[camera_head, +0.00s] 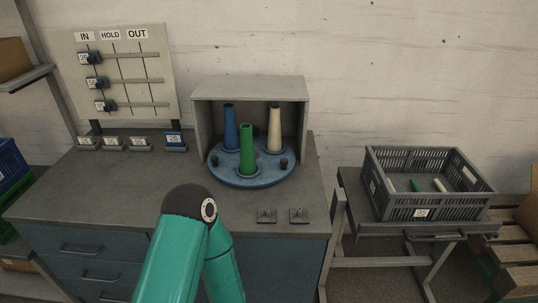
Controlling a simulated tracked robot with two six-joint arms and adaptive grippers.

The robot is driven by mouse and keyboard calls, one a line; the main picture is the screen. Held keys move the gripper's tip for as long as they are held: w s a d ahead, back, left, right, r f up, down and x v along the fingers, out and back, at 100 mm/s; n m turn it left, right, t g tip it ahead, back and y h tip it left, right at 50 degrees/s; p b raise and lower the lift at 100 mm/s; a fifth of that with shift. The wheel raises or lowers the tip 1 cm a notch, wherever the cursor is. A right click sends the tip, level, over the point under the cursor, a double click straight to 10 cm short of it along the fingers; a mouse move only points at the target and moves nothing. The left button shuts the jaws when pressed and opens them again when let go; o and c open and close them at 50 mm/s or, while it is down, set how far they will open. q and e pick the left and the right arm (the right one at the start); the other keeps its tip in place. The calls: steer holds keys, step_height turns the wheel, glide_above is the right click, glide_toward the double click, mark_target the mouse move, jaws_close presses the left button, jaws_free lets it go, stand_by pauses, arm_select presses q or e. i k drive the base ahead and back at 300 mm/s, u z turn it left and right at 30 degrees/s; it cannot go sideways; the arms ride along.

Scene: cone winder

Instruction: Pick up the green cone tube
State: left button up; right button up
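The green cone tube (247,150) stands upright at the front of a round blue turntable (243,182) on the workbench. A blue cone tube (230,128) stands behind it to the left and a cream cone tube (274,130) behind it to the right, both upright. A grey box-shaped housing (250,88) covers the back of the turntable. A teal arm of mine with a dark joint reaches up from the bottom, in front of the bench and left of the tubes. Neither gripper shows in the view.
A grey crate (420,212) on a side table at right holds a green piece (416,186) and pale pieces. An IN/HOLD/OUT board (115,70) stands at the back left. Small numbered blocks (140,144) and two dark plates (267,215) lie on the bench. The bench's left middle is clear.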

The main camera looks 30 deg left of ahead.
mark_target(248, 166)
steer(key=z, duration=0.2)
steer(key=k, duration=1.1)
steer(key=u, duration=0.75)
steer(key=i, duration=1)
